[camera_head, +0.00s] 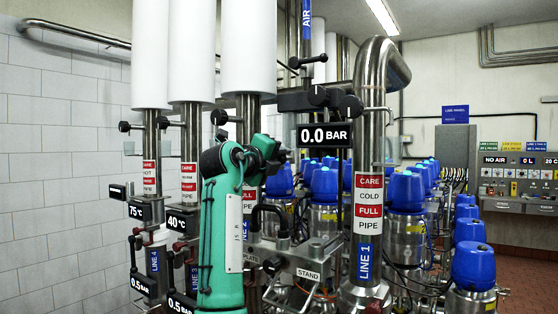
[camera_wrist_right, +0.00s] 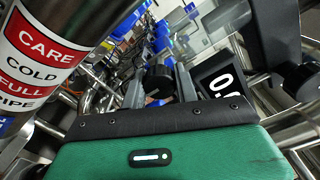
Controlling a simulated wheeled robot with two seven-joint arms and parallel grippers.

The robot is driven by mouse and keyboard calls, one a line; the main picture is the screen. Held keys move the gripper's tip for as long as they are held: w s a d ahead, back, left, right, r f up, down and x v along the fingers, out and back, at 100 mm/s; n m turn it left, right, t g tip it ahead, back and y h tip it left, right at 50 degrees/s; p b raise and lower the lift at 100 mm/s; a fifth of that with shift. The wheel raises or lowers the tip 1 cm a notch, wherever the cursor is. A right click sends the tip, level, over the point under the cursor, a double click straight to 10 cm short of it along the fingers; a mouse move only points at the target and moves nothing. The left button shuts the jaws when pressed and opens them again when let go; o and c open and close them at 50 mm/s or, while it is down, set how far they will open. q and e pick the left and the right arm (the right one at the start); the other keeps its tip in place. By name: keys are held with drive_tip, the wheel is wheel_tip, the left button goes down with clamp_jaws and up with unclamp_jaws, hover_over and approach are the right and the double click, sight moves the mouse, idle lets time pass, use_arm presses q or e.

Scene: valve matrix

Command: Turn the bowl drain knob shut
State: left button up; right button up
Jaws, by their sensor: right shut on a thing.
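My right arm, teal, rises from the bottom in the head view and ends in a dark gripper (camera_head: 268,157) left of the LINE 1 pipe. In the right wrist view, its two grey fingers (camera_wrist_right: 160,90) reach away from the teal housing. They are shut on a small black knob (camera_wrist_right: 158,78), which I take for the bowl drain knob. Its label is not readable, and I cannot make out the knob in the gripper in the head view, so its turn angle is unclear. My left gripper is not in view.
The LINE 1 pipe (camera_head: 368,200) stands close right of my right gripper; its red-white label (camera_wrist_right: 40,60) fills the left of the wrist view. A 0.0 BAR display (camera_head: 325,136) is nearby. Several blue-topped valves (camera_head: 407,190) crowd behind. Tiled wall (camera_head: 65,150) lies left.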

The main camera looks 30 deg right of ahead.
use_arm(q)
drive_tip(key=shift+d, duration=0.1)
use_arm(e)
drive_tip(key=shift+f, duration=0.1)
drive_tip(key=o, duration=1)
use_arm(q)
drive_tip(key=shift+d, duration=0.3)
